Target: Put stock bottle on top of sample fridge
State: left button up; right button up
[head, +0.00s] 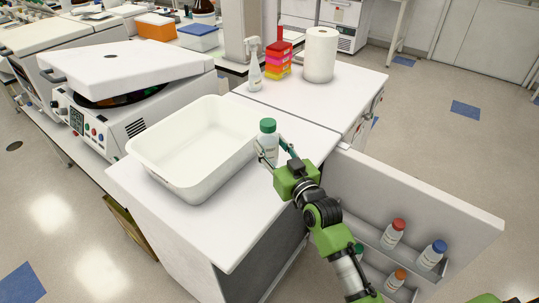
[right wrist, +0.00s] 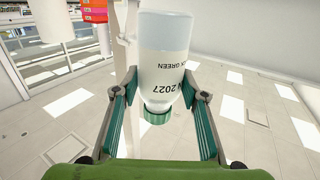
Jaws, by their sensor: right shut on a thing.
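The stock bottle (head: 268,146) is a small white, labelled bottle with a green cap. It is upright at the right edge of the white sample fridge top (head: 226,236), beside a white tub. I cannot tell whether its base touches the surface. My right gripper (head: 275,152) is shut around its body, with one finger on each side. In the right wrist view the bottle (right wrist: 165,62) shows cap-down in the picture between the fingers (right wrist: 163,100). My left gripper is not in view.
The white tub (head: 185,181) fills much of the fridge top; the front part is clear. The fridge door (head: 420,195) stands open at right, with several capped bottles on its racks. A spray bottle (head: 254,72), coloured boxes (head: 278,62) and a paper roll (head: 320,55) stand behind.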

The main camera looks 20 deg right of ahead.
aim_at(271, 148)
jog(key=w+f, duration=0.2)
jog(key=shift+w+d+f, duration=0.2)
jog(key=shift+d+f, duration=0.15)
notch_tip(271, 148, down, 3)
jog(key=shift+w+d+f, duration=0.1)
jog(key=shift+w+f, duration=0.05)
jog(key=shift+f, duration=0.05)
jog(key=shift+f, duration=0.2)
jog(key=o, duration=1.4)
jog(key=shift+c, duration=0.2)
